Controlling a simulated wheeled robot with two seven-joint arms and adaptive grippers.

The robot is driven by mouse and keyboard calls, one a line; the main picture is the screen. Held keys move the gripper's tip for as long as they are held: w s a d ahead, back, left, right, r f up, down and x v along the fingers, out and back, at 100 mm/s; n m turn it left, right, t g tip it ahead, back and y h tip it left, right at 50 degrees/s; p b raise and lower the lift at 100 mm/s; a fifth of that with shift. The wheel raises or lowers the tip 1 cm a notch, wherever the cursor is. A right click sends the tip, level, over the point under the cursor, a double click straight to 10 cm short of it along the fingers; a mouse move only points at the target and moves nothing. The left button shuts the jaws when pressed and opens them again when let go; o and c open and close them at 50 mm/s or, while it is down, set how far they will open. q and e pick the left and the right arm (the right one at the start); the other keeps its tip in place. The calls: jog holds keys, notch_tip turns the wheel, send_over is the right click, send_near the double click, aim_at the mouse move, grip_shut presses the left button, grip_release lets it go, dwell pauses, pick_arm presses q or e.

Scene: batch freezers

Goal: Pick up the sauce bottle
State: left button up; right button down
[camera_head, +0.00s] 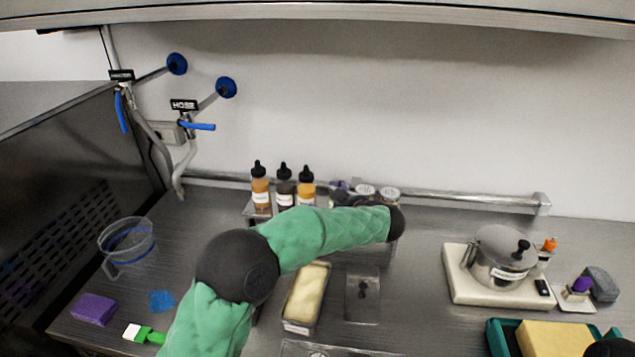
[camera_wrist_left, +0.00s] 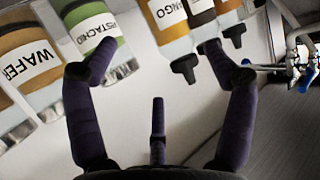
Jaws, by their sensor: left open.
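Three sauce bottles with black nozzle caps stand in a row at the back of the counter: an amber one (camera_head: 260,190), a dark one (camera_head: 284,190) and an orange one (camera_head: 306,187). In the left wrist view the orange bottle, labelled MANGO (camera_wrist_left: 168,25), is at the top with its black cap downward, beside the dark bottle (camera_wrist_left: 200,14) and the amber bottle (camera_wrist_left: 229,10). My left gripper (camera_wrist_left: 157,60) is open and empty, its dark purple fingers spread before the jars and bottles. In the head view it is mostly hidden behind my green arm, near the jars.
Jars labelled WAFER (camera_wrist_left: 32,65) and PISTACHIO (camera_wrist_left: 98,35) stand beside the bottles. A metal rail (camera_head: 470,200) runs behind. A tub of pale yellow food (camera_head: 306,295), a clear pitcher (camera_head: 128,245) and a lidded pot (camera_head: 504,255) stand on the counter.

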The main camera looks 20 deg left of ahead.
aim_at(314, 198)
pick_arm(q)
jog(key=x, duration=0.6)
jog(key=shift+w, duration=0.15)
jog(key=x, duration=0.2)
jog(key=b+x, duration=0.1)
jog(key=x, duration=0.1)
jog(key=shift+a+f, duration=0.1)
jog(key=shift+f, duration=0.2)
jog(key=shift+w+a, duration=0.1)
jog(key=shift+a, duration=0.1)
jog(key=c, duration=0.8)
